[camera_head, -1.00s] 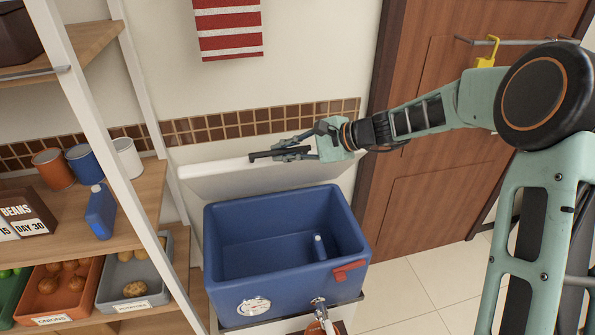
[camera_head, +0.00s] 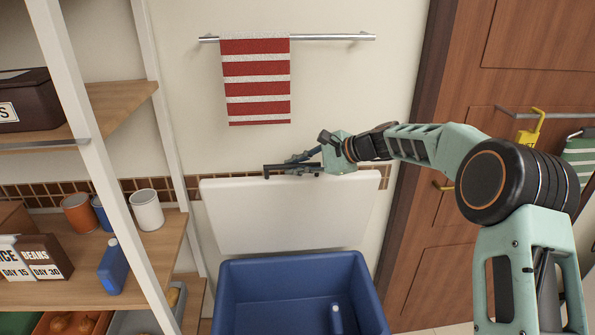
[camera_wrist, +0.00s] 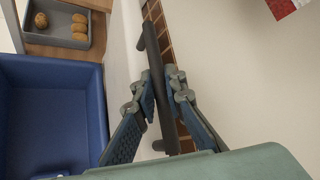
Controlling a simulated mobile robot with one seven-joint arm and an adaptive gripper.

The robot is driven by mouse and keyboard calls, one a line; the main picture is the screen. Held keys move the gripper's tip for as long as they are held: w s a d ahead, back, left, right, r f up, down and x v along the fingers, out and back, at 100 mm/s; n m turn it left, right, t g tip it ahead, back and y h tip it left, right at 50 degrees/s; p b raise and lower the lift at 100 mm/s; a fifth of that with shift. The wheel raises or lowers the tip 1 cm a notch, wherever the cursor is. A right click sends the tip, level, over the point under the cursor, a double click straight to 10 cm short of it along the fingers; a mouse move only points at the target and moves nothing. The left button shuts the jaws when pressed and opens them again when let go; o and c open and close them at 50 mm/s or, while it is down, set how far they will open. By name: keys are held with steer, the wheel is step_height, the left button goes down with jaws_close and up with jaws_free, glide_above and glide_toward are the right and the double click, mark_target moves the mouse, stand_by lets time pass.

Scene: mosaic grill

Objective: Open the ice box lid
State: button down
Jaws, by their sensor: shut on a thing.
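The ice box (camera_head: 297,273) is a blue tub at the bottom of the head view, open at the top; its inside is in sight. Its white lid (camera_head: 290,222) stands up behind the tub, nearly upright near the wall. A black bar handle (camera_head: 274,169) is at the lid's upper edge. My gripper (camera_head: 296,160) is at this handle, reaching in from the right. In the wrist view its two fingers are closed around the black handle (camera_wrist: 151,47). The blue tub (camera_wrist: 52,112) lies to the left there, and the lid shows as a thin pale strip.
A wooden shelf (camera_head: 150,257) with cans, a blue bottle and a bean box stands at the left. A striped towel (camera_head: 256,90) hangs from a rail above the lid. A wooden door (camera_head: 480,90) is at the right. A small bottle (camera_head: 336,320) is inside the tub.

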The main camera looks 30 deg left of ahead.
steer(key=shift+w+a+r+p, duration=0.15)
steer(key=shift+w+a, duration=0.2)
steer(key=shift+w, duration=0.2)
steer(key=shift+w+a+r+p, duration=0.15)
steer(key=shift+w+a, duration=0.2)
steer(key=shift+w, duration=0.3)
steer(key=shift+f, duration=0.1)
steer(key=c, duration=2)
jaws_free()
steer(key=v, duration=1.2)
steer(key=shift+w+a, duration=0.1)
